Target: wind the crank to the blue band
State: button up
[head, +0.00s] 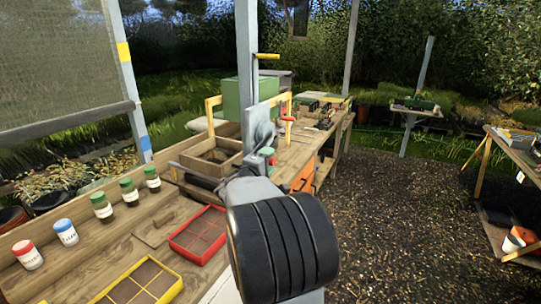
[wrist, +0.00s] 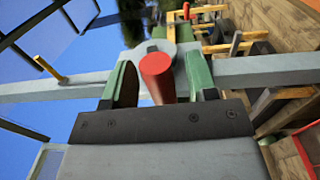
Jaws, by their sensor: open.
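The crank's red handle (wrist: 157,72) stands out from a grey hub on the post, between my gripper's green fingers (wrist: 160,88) in the wrist view. The fingers are open on either side of it; I cannot tell whether either touches. In the head view my gripper (head: 267,155) is at the grey crank plate (head: 262,130), partly hidden by my arm. The mesh screen (head: 60,60) hangs at the left with a dark bottom bar (head: 65,130). The bar's right end is below the yellow band (head: 124,51) and above the blue band (head: 145,143) on the left post.
A yellow peg (head: 266,56) sticks out of the crank post (head: 246,70). The wooden bench (head: 140,240) carries jars, a red tray (head: 198,234), a yellow tray (head: 142,284) and a wooden box (head: 212,157). Gravel ground (head: 400,220) is clear at the right.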

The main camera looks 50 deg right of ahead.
jog(key=shift+x, duration=0.9)
jog(key=shift+c, duration=0.2)
grip_shut()
